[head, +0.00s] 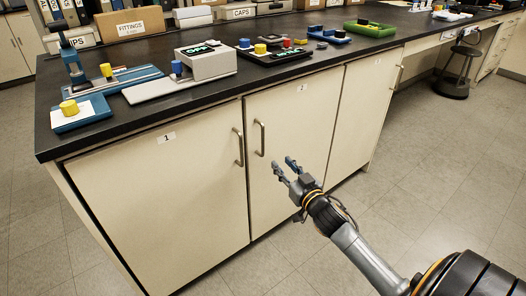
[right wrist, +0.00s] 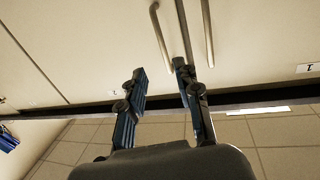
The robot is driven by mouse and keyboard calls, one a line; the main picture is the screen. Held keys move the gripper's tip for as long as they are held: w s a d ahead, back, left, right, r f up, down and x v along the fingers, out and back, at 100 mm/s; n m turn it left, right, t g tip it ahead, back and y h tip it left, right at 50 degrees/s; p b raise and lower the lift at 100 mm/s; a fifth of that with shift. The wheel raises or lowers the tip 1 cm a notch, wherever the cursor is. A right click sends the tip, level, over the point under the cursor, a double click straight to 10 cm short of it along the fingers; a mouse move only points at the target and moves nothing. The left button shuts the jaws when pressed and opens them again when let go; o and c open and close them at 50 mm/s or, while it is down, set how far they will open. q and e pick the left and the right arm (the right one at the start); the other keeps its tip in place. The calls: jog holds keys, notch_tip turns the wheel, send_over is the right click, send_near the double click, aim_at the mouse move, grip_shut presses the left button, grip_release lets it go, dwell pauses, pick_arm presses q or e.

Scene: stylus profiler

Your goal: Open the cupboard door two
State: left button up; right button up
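The door labelled 2 (head: 290,140) is shut in the head view, the middle one of the cabinet front. Its upright metal bar handle (head: 259,138) is near its left edge and also shows in the right wrist view (right wrist: 158,32), where the picture is upside down. My right gripper (head: 283,164) is open and empty in front of door two, to the right of and lower than the handle, apart from it. In the right wrist view its two fingers (right wrist: 159,72) are spread, with the handle beyond their tips. My left gripper is not in view.
Door 1 (head: 160,205) is shut, its handle (head: 239,147) close beside door two's. A third door (head: 358,110) is at the right. The dark worktop (head: 140,60) above carries instruments and trays. The floor (head: 425,160) in front is clear; a stool (head: 456,75) stands far right.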

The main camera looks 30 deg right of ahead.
aim_at(263, 141)
jog(key=w, duration=0.4)
jog(key=w+b, duration=0.1)
jog(key=w, duration=0.3)
jog(key=w+d+r+b, duration=0.1)
jog(key=w, duration=0.3)
jog(key=shift+w+d, duration=0.1)
jog(key=shift+w, duration=0.2)
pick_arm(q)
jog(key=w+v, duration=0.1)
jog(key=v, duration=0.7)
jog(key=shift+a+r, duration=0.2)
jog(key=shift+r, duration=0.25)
pick_arm(e)
jog(key=shift+w+d, duration=0.1)
jog(key=shift+w, duration=0.45)
grip_shut()
